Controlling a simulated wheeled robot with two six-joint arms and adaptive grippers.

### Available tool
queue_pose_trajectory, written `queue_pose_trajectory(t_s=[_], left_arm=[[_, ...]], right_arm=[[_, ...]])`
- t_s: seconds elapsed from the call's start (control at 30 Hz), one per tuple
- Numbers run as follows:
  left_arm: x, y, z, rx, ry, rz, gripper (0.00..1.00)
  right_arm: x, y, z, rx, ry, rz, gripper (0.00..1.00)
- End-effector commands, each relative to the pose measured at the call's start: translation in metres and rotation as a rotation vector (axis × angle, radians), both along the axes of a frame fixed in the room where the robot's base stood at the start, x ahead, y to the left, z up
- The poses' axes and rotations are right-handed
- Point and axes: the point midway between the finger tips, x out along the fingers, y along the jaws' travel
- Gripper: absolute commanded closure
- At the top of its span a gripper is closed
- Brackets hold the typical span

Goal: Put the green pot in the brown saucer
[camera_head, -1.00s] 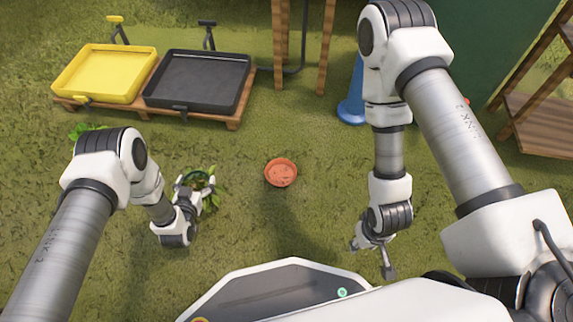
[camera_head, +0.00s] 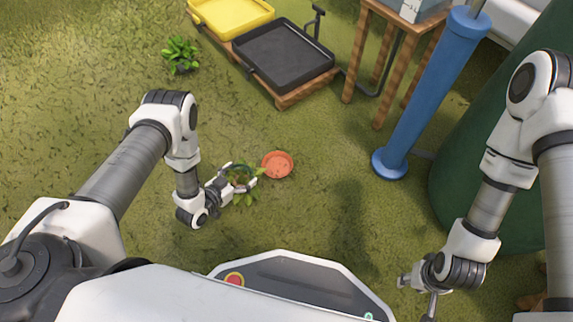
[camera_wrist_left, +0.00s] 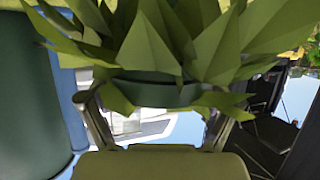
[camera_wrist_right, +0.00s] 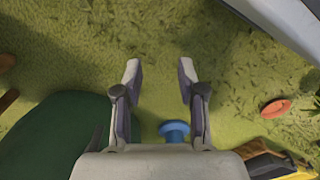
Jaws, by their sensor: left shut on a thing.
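The green pot (camera_wrist_left: 160,93) holds a leafy green plant and sits between the fingers of my left gripper (camera_head: 236,182), which is shut on it. In the left wrist view the leaves hide much of the pot. The brown saucer (camera_head: 278,164) is a round, orange-brown dish on the grass, just right of the left gripper and pot in the head view. It also shows at the right of the right wrist view (camera_wrist_right: 276,108). My right gripper (camera_wrist_right: 160,72) is open and empty over the grass, well to the right of the saucer.
A blue post (camera_head: 425,100) on a round base and a dark green rounded object (camera_head: 470,200) stand at the right. A wooden table (camera_head: 400,25), a black tray (camera_head: 284,55) and a yellow tray (camera_head: 232,14) are at the back. A leafy plant (camera_head: 181,53) stands at upper left. Grass around the saucer is clear.

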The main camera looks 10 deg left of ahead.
Motion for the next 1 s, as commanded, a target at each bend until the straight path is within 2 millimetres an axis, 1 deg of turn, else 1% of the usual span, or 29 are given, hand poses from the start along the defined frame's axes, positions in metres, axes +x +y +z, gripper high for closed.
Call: queue_pose_trajectory(t_s=[0.07, 0.13, 0.4, 0.53, 0.6, 0.67, 0.8, 0.87, 1.0], left_arm=[[0.005, -0.004, -0.003, -0.001, -0.003, 0.001, 0.59], [0.018, -0.013, -0.008, 0.000, -0.004, -0.003, 0.59], [0.091, -0.059, -0.019, 0.000, -0.006, -0.002, 0.59], [0.120, -0.077, -0.020, -0.001, -0.006, -0.002, 0.59], [0.129, -0.082, -0.019, 0.000, -0.003, 0.001, 0.59], [0.132, -0.085, -0.022, -0.001, -0.001, 0.001, 0.59], [0.132, -0.085, -0.048, 0.000, 0.001, 0.002, 0.59], [0.132, -0.085, -0.055, 0.000, 0.000, 0.002, 0.59], [0.132, -0.084, -0.051, 0.000, 0.000, 0.002, 0.59]], right_arm=[[0.000, 0.000, -0.004, 0.000, -0.001, 0.001, 0.60], [0.000, 0.000, -0.014, 0.000, -0.001, 0.001, 0.60], [0.002, -0.001, -0.058, -0.001, -0.005, -0.007, 0.60], [0.003, -0.001, -0.074, -0.001, -0.008, -0.011, 0.60], [0.004, -0.001, -0.077, -0.001, -0.009, -0.012, 0.60], [0.004, -0.001, -0.080, -0.002, -0.010, -0.013, 0.60], [0.008, -0.002, -0.104, -0.004, -0.020, -0.010, 0.60], [0.011, -0.002, -0.111, -0.005, -0.028, -0.005, 0.60], [0.012, -0.002, -0.106, -0.006, -0.032, -0.003, 0.60]])
